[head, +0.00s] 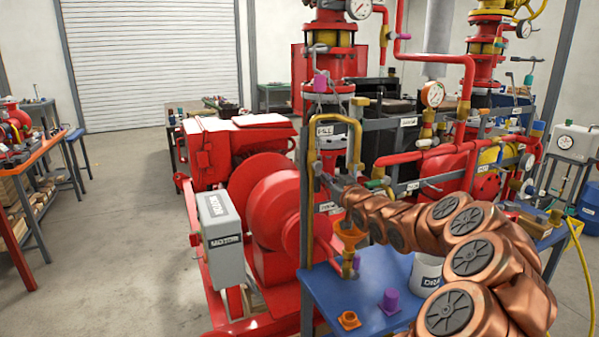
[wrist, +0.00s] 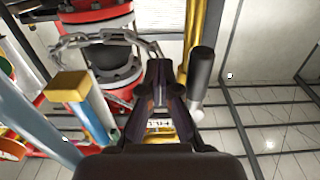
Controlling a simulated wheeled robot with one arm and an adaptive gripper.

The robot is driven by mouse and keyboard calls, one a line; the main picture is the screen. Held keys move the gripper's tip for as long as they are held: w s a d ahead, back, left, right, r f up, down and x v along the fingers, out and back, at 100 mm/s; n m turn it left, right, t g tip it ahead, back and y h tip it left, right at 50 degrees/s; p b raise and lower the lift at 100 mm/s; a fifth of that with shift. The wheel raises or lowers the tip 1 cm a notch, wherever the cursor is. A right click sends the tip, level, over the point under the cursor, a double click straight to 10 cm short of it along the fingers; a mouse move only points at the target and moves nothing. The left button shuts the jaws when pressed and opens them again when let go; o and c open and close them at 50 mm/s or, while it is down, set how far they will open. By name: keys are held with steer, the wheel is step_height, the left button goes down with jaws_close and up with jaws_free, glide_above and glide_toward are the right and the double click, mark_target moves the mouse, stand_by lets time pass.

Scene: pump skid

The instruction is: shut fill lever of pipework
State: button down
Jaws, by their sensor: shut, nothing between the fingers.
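My gripper (head: 326,182) reaches in from the right to the yellow pipe (head: 311,215) of the pipework, and its fingers are shut and empty. In the wrist view my gripper (wrist: 160,78) points at the pipework. A lever with a dark round grip (wrist: 202,66) and a pale metal stem stands just right of the fingers, beside the yellow pipe (wrist: 211,25). I cannot tell whether the fingers touch it. A FILL label (wrist: 163,122) shows partly between the fingers. In the head view a white tag (head: 324,130) hangs above my gripper. The lever is too small there to read its position.
A chain (wrist: 105,38) loops left of the fingers, near a yellow-capped blue post (wrist: 70,88). An orange funnel (head: 348,234) is below my gripper. A grey motor box (head: 222,228) is left.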

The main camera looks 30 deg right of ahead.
mark_target(319, 186)
steer(key=shift+a+f+b, duration=0.3)
steer(key=shift+a+b, duration=0.25)
steer(key=shift+b, duration=0.55)
steer(key=shift+a+f+b, duration=0.3)
steer(key=shift+a+b, duration=0.25)
steer(key=shift+b, duration=0.5)
steer(key=shift+a+f+b, duration=0.1)
steer(key=shift+a+b, duration=0.1)
steer(key=shift+b, duration=0.25)
steer(key=shift+a, duration=0.15)
steer(key=shift+w+a+b, duration=0.15)
steer(key=shift+a+b, duration=1.25)
steer(key=shift+b, duration=0.95)
steer(key=a+r, duration=0.1)
steer(key=r, duration=0.1)
steer(key=a+r+b, duration=0.1)
steer(key=a, duration=0.1)
steer(key=shift+w+a+r, duration=0.15)
steer(key=shift+r, duration=0.2)
steer(key=shift+f, duration=0.1)
steer(key=shift+f+b, duration=0.3)
steer(key=shift+f, duration=0.2)
